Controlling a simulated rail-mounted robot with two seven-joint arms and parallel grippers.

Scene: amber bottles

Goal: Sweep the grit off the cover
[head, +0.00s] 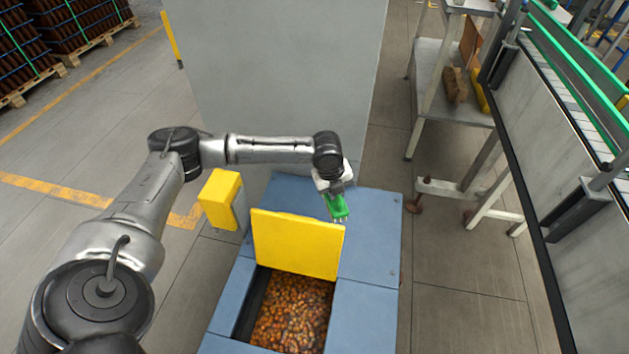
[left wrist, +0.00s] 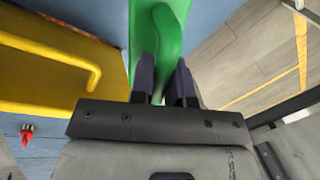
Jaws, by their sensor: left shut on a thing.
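My left gripper (head: 335,190) is shut on a green tool (head: 339,208), likely a brush, above the blue bin top just behind the yellow cover. In the left wrist view the green tool (left wrist: 158,40) passes between the two dark fingers (left wrist: 166,84). The yellow cover (head: 298,244) stands raised at the back edge of the bin opening. Its handle bar shows on the yellow panel (left wrist: 40,65) in the left wrist view. I cannot make out grit on the cover. My right gripper is not in view.
The blue bin (head: 368,235) holds many amber pieces (head: 291,312) in its open well. A yellow box (head: 221,199) stands left of it, and a grey panel (head: 280,80) behind. A conveyor (head: 560,150) runs along the right. A small red thing (left wrist: 27,134) shows on blue.

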